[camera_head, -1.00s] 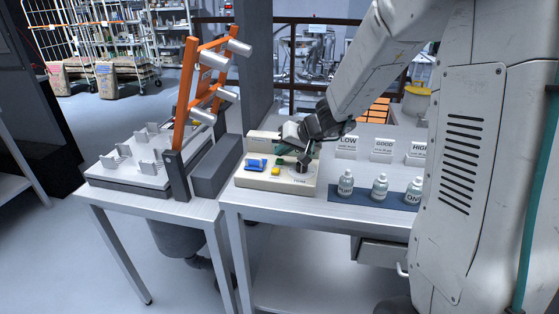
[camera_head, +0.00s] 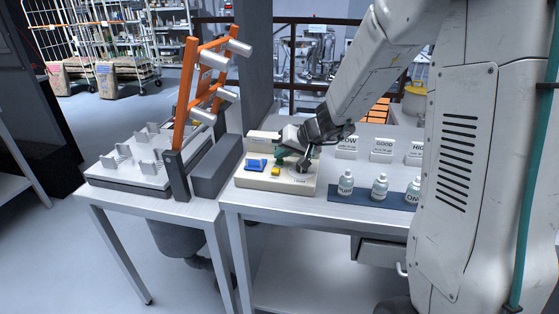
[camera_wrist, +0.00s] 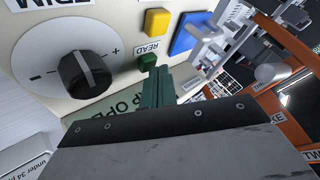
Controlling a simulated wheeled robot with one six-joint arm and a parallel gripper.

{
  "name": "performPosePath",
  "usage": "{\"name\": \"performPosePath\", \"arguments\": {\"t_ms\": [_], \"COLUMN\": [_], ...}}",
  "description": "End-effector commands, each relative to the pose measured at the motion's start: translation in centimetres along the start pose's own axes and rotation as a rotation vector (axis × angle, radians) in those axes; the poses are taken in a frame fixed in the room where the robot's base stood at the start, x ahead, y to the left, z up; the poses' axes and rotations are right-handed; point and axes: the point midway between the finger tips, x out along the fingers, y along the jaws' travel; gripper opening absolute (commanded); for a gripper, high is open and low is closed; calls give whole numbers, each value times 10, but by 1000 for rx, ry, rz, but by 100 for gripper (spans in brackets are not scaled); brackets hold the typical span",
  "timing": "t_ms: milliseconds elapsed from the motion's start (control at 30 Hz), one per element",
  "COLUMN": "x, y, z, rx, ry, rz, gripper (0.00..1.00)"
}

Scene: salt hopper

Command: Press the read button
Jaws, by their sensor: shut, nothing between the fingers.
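The green read button (camera_wrist: 148,60) sits beside its READ label on the beige control panel (camera_head: 262,184). My gripper (camera_wrist: 160,69) is shut and empty. Its green fingertips are right by the button in the wrist view and overlap its lower edge. I cannot tell whether they touch it. In the head view my gripper (camera_head: 281,157) is low over the panel, and the read button cannot be made out there.
Small bottles (camera_head: 379,187) stand on a blue mat to the right. An orange rack (camera_head: 186,90) rises to the left.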

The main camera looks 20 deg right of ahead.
Motion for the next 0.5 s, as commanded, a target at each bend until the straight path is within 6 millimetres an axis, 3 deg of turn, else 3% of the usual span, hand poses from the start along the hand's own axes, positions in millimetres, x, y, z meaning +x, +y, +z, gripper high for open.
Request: {"name": "performPosePath", "arguments": {"t_ms": [500], "x": [4], "y": [3], "z": [3], "rx": [0], "ry": [-1], "rz": [1], "gripper": [0]}}
